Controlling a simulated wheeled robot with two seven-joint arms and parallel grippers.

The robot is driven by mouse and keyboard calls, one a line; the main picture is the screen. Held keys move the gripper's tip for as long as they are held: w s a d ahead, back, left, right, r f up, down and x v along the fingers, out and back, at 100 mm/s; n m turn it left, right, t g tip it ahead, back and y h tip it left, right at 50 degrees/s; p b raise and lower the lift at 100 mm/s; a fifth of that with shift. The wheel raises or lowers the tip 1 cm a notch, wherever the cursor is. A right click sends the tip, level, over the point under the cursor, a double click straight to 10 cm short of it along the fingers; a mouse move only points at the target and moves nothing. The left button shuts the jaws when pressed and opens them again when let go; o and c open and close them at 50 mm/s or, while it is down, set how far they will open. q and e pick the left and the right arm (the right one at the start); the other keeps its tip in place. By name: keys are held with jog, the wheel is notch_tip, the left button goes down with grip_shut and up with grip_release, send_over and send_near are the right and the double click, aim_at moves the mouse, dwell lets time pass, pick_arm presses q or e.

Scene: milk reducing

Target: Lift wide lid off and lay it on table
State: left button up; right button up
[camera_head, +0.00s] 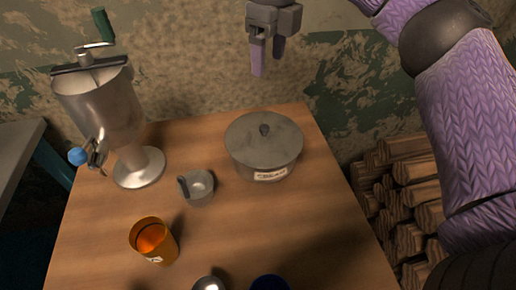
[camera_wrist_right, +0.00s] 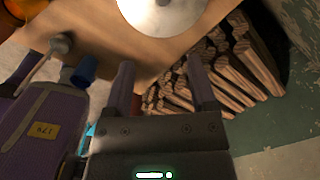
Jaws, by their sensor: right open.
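The wide grey metal lid (camera_head: 240,132) with a dark knob (camera_head: 264,129) lies on the wide pot (camera_head: 262,172) at the back right of the table. In the right wrist view the pale round top (camera_wrist_right: 165,10) is cut off by the upper edge. My right gripper (camera_head: 268,64) is open and empty, high above and behind the pot, apart from it. Its two fingers (camera_wrist_right: 161,85) also show in the right wrist view, with nothing between them. My left gripper does not show in the head view.
A metal separator (camera_head: 105,105) with a green-handled crank stands at the back left of the wooden table (camera_head: 240,235). A small grey pot (camera_head: 200,192) and an orange cup (camera_head: 152,240) stand nearer.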

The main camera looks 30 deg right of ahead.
jog(key=b, duration=0.4)
send_near(264, 127)
jog(key=shift+a, duration=0.1)
jog(key=f+b, duration=0.2)
jog(key=f, duration=0.2)
jog(key=f+b, duration=0.3)
jog(key=f, duration=0.2)
jog(key=shift+w+f, duration=0.2)
jog(key=shift+f, duration=0.1)
jog(key=shift+r, duration=0.25)
jog(key=c, duration=0.7)
grip_shut()
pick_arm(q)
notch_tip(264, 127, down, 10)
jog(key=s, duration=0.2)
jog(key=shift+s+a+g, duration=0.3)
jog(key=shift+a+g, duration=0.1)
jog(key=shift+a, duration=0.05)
